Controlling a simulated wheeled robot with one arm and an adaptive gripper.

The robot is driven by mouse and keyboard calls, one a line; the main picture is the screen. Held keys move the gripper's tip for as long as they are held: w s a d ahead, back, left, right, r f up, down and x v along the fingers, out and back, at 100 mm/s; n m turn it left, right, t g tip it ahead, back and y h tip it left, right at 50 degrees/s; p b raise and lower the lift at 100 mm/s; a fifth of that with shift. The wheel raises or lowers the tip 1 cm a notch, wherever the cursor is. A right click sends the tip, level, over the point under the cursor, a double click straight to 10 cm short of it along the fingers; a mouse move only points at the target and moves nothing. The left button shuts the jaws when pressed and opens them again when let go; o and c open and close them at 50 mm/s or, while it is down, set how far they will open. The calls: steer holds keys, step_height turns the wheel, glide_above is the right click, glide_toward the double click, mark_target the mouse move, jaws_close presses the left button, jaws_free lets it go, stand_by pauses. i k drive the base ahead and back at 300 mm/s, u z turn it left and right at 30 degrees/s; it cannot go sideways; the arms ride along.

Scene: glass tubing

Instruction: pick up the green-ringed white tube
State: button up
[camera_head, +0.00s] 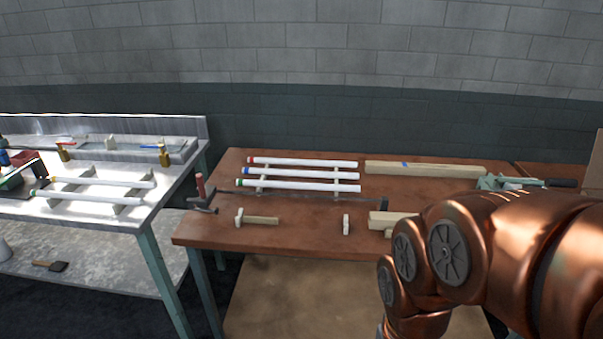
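A white tube with a green ring at its left end (300,185) lies on the brown table, nearest the front of three parallel tubes. Behind it lie a blue-ringed white tube (300,173) and a red-ringed white tube (305,162). The three rest across pale supports, apart from each other. My copper arm shows at lower right; my gripper is not in view.
The brown table (205,232) also holds a long clamp (300,194), a wooden mallet (258,219), a small pale block (346,224) and a long wooden beam (425,170). A green tool (500,182) lies at right. The front middle of the table is mostly clear.

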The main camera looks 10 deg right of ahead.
mark_target(239, 182)
steer(key=k, duration=0.45)
steer(key=z, duration=0.35)
steer(key=i, duration=0.6)
steer(key=u, duration=0.65)
steer(key=i, duration=0.5)
steer(key=u, duration=0.55)
